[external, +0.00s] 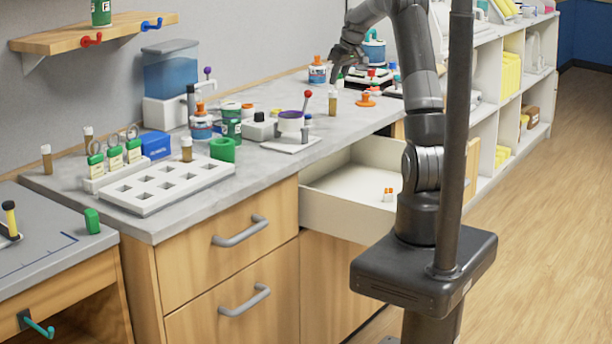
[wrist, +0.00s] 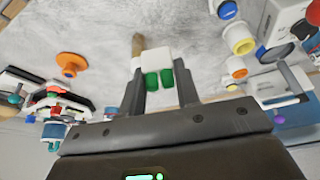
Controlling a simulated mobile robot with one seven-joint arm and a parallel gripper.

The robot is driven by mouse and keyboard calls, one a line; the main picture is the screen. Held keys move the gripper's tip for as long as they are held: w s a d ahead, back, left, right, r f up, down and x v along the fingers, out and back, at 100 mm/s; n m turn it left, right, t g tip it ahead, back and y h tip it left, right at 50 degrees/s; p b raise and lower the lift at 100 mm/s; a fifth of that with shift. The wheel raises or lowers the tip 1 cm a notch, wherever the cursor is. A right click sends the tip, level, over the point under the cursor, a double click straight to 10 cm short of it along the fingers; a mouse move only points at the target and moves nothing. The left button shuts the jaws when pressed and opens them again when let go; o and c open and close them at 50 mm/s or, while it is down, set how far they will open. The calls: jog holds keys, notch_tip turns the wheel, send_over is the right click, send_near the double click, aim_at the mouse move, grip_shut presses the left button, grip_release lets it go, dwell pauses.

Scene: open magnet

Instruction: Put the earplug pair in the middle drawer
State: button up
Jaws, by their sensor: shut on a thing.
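My gripper (external: 340,70) is at the far part of the counter, low over its top. In the external view only a bit of green shows under the fingers. A drawer (external: 335,208) stands pulled out below the counter, with a pale, mostly bare inside. A similar small white piece with two orange tips (external: 388,194) lies in it, partly beside my arm.
A brown vial (external: 332,103) and an orange knobbed piece (external: 365,99) stand close to my gripper. Jars, a red-topped stick and bottles crowd the counter to the left. A white holed rack (external: 165,185) sits at the near end. Two shut drawers are below it.

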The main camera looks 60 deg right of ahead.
notch_tip(320, 180, up, 4)
jog(key=shift+f, duration=0.1)
jog(key=shift+s+a, duration=0.2)
jog(key=shift+s, duration=0.05)
jog(key=s+a+m+g, duration=0.4)
jog(key=s+m+g, duration=0.1)
jog(key=s+m, duration=1.15)
jog(key=s+a+m+g, duration=0.4)
jog(key=s+m, duration=1.1)
jog(key=m, duration=0.3)
jog(key=shift+n+y, duration=0.25)
jog(key=shift+y, duration=0.15)
jog(key=f, duration=3.8)
jog(key=shift+w+d, duration=0.1)
jog(key=shift+w, duration=0.1)
jog(key=shift+f, duration=0.1)
